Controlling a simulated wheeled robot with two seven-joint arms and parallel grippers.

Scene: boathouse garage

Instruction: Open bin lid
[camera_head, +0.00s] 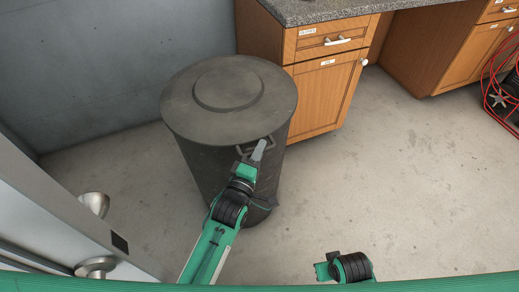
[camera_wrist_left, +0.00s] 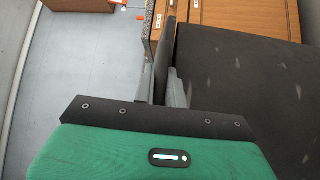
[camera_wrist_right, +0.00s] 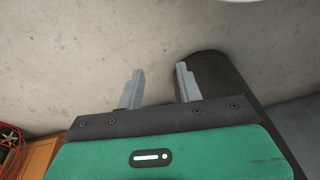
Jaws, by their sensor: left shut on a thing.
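The dark grey bin (camera_head: 205,165) stands on the floor, with its round lid (camera_head: 180,105) lying flat on top. A dark loop handle (camera_head: 273,142) sits at the front right of the bin, just under the lid's rim. My left gripper (camera_head: 258,150) is at this handle. In the left wrist view, the fingers of my left gripper (camera_wrist_left: 164,88) are closed on a thin dark part (camera_wrist_left: 168,50), which looks like the handle; the bin's dark side is at the right. My right gripper (camera_wrist_right: 160,88) is open and empty, away from the bin.
Wooden cabinets (camera_head: 325,95) with a speckled counter (camera_head: 320,8) stand close behind and right of the bin. A grey wall (camera_head: 100,60) is behind it. A metal door with knobs (camera_head: 95,204) is at the left. Red coils (camera_head: 498,95) lie far right. The floor at right is clear.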

